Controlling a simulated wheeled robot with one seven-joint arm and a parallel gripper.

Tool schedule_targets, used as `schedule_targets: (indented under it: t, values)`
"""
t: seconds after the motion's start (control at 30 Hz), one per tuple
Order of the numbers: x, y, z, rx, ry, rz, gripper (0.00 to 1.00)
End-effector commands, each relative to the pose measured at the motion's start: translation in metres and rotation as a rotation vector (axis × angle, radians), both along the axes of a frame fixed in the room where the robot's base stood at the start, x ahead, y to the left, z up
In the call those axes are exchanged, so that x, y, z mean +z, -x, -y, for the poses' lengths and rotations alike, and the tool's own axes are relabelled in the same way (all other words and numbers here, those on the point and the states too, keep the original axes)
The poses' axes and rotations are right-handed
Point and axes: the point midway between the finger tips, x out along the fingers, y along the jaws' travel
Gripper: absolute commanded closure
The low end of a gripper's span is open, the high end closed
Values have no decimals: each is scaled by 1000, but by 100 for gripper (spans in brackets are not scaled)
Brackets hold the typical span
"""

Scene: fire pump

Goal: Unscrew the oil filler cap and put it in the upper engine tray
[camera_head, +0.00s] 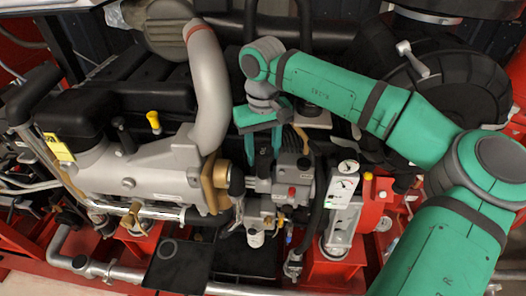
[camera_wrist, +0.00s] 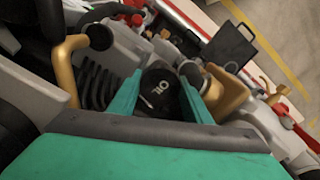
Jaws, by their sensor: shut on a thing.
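The oil filler cap (camera_wrist: 160,88) is round and black with white "OIL" lettering on top. It sits between my two teal fingers in the wrist view. My gripper (camera_head: 263,158) is shut on it, pointing down among the engine parts in the middle of the head view. A flat black square tray (camera_head: 182,266) with a ring mark lies low and left of centre in the head view. It looks like the dark square at upper right in the wrist view (camera_wrist: 230,46).
A grey curved pipe (camera_head: 208,85) rises left of my gripper. A grey valve block (camera_head: 293,180) and a white gauge panel (camera_head: 342,190) stand close at right. A brass elbow (camera_wrist: 70,65) is near the fingers. Space above the black tray looks clear.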

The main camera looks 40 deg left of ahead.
Motion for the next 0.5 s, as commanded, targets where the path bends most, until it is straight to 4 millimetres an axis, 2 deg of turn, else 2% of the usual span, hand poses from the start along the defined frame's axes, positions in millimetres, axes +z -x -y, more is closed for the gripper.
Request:
schedule_targets:
  t: [0.17, 0.5]
  values:
    - [-1, 0, -1, 129, 0, -1, 93]
    - [1, 0, 0, 125, 0, 0, 93]
